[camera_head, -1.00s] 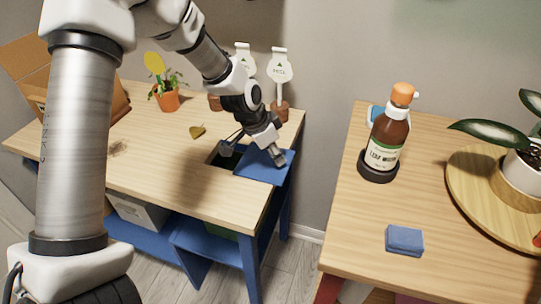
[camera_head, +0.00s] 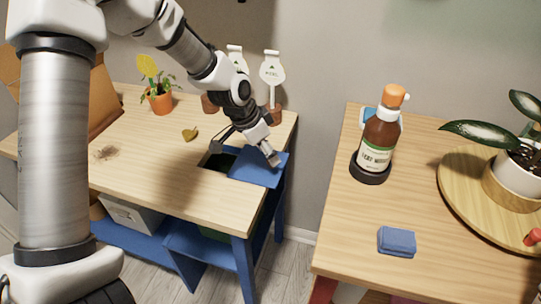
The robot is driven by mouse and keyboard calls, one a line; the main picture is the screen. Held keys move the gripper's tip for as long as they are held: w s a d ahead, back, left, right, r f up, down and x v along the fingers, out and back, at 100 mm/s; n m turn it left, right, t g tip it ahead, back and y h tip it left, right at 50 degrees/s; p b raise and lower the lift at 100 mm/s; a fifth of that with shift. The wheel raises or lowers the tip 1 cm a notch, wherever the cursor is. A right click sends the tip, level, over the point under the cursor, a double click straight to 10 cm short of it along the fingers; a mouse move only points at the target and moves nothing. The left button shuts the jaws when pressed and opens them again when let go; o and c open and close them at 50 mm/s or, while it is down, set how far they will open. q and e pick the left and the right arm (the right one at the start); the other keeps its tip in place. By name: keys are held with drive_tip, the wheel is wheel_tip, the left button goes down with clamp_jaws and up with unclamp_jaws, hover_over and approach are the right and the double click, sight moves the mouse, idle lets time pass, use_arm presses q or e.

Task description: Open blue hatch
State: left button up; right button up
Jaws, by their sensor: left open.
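The blue hatch (camera_head: 254,169) is a flat blue panel at the right end of the left wooden table. A dark opening (camera_head: 219,162) shows just left of it, with the panel beside the hole. My left gripper (camera_head: 245,152) is open and points down at the hatch. One finger is over the blue panel and the other is over the dark opening, near the panel's left edge. Whether the fingers touch the panel cannot be told. My right gripper is not in view.
The right table holds a brown bottle (camera_head: 380,140), a blue sponge (camera_head: 397,241) and a potted plant on a round tray (camera_head: 462,202). A floor gap separates the tables.

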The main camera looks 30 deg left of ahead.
sight(255, 174)
use_arm(q)
drive_tip(key=v, duration=0.9)
drive_tip(key=shift+s+r, duration=0.1)
drive_tip(key=shift+r, duration=0.05)
